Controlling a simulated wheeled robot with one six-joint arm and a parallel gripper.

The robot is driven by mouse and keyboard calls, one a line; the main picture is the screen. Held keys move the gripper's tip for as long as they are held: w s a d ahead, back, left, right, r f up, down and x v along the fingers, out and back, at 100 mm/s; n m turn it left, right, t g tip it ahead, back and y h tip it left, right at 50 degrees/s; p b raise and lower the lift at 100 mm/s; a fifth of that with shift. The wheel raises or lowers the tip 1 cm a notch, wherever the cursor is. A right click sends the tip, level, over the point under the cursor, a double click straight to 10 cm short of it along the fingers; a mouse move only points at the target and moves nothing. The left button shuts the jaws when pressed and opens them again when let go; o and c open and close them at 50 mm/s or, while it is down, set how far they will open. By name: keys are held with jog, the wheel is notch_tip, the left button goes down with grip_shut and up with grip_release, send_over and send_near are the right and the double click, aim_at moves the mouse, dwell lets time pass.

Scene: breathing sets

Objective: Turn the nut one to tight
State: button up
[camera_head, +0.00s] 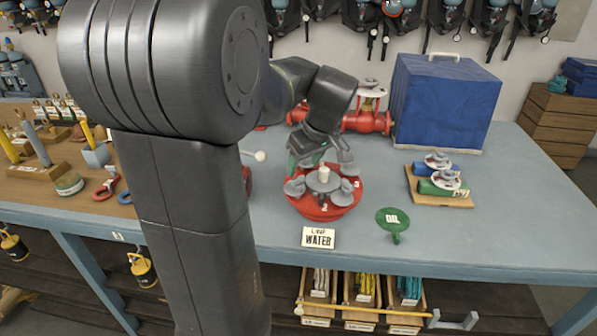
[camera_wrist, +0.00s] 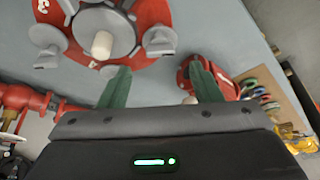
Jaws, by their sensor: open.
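A red round flange (camera_head: 318,212) stands on the bench with grey wing nuts around a grey hub and a pale central stem (camera_head: 324,175). One wing nut (camera_head: 294,187) is at its left and another (camera_head: 345,193) at its right. Small white number marks sit by the nuts; I cannot tell for sure which is nut one. My gripper (camera_head: 312,160) is open and empty, above the flange's far side. In the wrist view, its green fingers (camera_wrist: 160,80) are apart, below a left wing nut (camera_wrist: 48,38) and a right wing nut (camera_wrist: 159,40). No nut is visibly between them.
A blue covered box (camera_head: 445,100) and red piping (camera_head: 368,122) stand behind. My arm hides part of the bench.

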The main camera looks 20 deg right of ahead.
aim_at(298, 177)
jog(key=shift+x, duration=2.7)
jog(key=c, duration=1)
